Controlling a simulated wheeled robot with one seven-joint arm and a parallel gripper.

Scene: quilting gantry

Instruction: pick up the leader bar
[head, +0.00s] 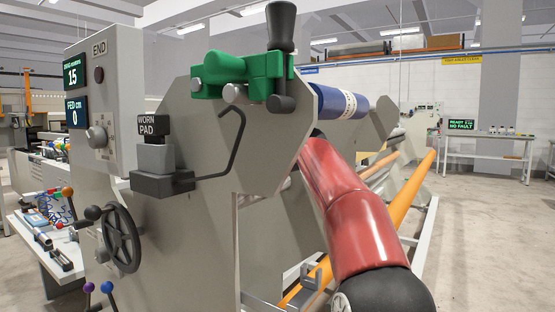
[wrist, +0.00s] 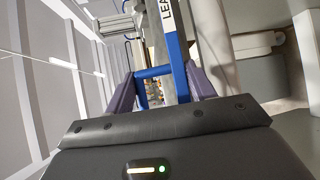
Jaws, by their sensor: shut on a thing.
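The leader bar (wrist: 177,60) shows in the wrist view as a blue and white bar running up the picture, with a label that begins "LEA". A blue crosspiece (wrist: 153,72) lies between the two purple-grey fingers of my gripper (wrist: 158,78). My gripper is shut on the leader bar at this blue part. The bar's far end runs out of the top of the wrist view. In the head view I cannot make out the bar or my gripper; my red arm reaches behind the grey end frame (head: 255,185).
The end frame carries a green clamp (head: 240,75), a control box (head: 110,95), a worn pad block (head: 153,160) and a handwheel (head: 120,240). A blue roll (head: 335,103) and orange rails (head: 408,195) lie behind it. Open floor (head: 490,235) shows at right.

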